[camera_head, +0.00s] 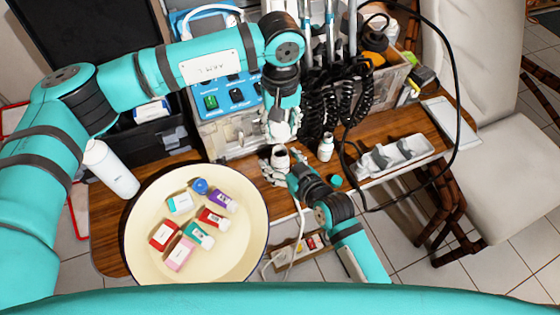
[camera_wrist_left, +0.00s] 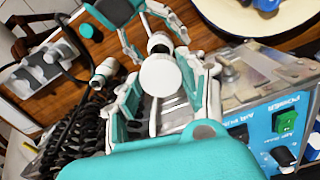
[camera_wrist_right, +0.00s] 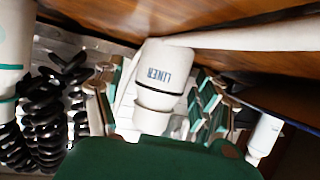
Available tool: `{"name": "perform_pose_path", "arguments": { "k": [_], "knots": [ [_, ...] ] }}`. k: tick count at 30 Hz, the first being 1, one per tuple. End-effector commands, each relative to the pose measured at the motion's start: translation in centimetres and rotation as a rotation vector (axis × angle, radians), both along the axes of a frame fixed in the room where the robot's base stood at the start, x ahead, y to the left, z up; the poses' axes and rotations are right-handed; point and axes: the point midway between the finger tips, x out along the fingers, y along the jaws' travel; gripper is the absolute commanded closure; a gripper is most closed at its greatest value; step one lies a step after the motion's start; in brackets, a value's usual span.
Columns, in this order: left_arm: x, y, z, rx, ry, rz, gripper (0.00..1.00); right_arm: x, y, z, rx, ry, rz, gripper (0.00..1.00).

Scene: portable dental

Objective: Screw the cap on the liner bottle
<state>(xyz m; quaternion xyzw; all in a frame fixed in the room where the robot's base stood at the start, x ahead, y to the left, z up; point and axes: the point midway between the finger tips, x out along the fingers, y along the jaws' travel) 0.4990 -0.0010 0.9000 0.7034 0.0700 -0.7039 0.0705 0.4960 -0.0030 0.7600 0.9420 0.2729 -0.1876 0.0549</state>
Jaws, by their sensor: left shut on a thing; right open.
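The liner bottle (camera_wrist_right: 165,72), white with dark "LINER" lettering, stands on the wooden table between the fingers of my right gripper (camera_wrist_right: 155,100), which is open around it. In the head view the bottle (camera_head: 280,152) is just below my left gripper (camera_head: 280,130). In the left wrist view my left gripper (camera_wrist_left: 160,100) is shut on a round white cap (camera_wrist_left: 160,76). The bottle's dark open mouth (camera_wrist_left: 160,42) shows just beyond the cap. The cap looks apart from the mouth, but the height gap is hard to tell.
Another white bottle (camera_head: 326,147) and a teal cap (camera_head: 335,181) stand to the right. A cream round tray (camera_head: 145,215) with small boxes is at lower left. The blue dental unit (camera_head: 230,95) and coiled black hoses (camera_head: 320,105) stand close behind. A grey holder (camera_head: 400,155) lies further right.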

Motion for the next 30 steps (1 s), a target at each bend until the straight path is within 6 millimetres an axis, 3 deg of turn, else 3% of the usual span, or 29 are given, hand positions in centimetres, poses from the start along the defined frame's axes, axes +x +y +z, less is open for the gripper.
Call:
{"name": "perform_pose_path", "arguments": {
  "k": [11,27,30],
  "knots": [
    [0.0,-0.01,0.01,0.0,0.0,0.0,0.68,0.33,0.25,-0.13,0.001,0.0,0.0,0.27],
    [0.0,-0.01,0.0,0.0,0.0,0.0,0.68,0.31,0.21,-0.14,0.0,0.0,0.0,0.97],
    [0.0,-0.01,0.0,0.0,0.0,0.0,0.68,0.31,0.21,-0.15,0.0,0.0,0.0,1.0]
  ]
}}
